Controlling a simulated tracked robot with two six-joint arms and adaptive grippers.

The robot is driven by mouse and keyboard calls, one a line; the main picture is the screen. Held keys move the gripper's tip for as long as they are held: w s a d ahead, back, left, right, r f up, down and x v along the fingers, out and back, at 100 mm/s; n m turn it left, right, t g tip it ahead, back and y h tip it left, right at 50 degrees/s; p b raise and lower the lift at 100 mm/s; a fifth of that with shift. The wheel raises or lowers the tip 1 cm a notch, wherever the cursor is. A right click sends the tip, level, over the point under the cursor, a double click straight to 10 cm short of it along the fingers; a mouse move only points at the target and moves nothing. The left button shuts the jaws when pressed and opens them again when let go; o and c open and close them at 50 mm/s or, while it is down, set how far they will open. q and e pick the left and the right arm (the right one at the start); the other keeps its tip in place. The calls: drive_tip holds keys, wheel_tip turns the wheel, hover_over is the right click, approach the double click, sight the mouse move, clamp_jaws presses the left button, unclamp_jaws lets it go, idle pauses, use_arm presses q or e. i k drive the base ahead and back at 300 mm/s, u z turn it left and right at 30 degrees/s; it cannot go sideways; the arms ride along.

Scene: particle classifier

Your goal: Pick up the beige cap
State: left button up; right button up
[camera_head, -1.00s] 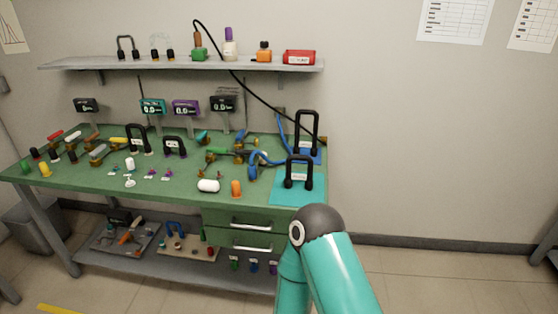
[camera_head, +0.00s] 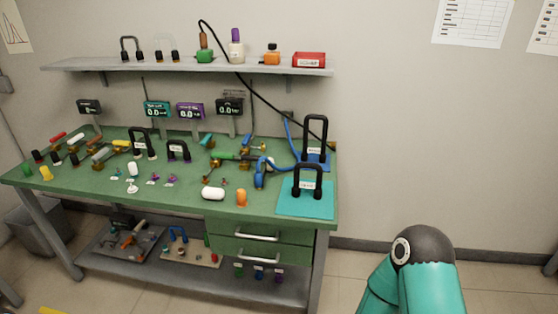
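No cap that is clearly beige can be picked out at this size. On the green bench top (camera_head: 95,188), a small off-white upright piece (camera_head: 132,169) stands left of centre, and a larger white rounded cylinder (camera_head: 213,193) lies near the front edge. An orange rounded cap-like piece (camera_head: 241,198) stands beside the cylinder. A yellow one (camera_head: 46,173) and a green one (camera_head: 27,170) stand at the far left. Neither gripper shows. Only a teal and dark grey link of my own arm is at the lower right, apart from the bench.
Black-handled pieces stand on the bench, two by a teal mat (camera_head: 305,211) at its right end. A wall shelf (camera_head: 190,67) holds bottles and a red box (camera_head: 309,60). Drawers (camera_head: 257,246) and a lower shelf with tool trays are below. Floor right of the bench is open.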

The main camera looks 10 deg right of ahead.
sight(269, 167)
drive_tip(key=i, duration=0.85)
drive_tip(key=u, duration=0.05)
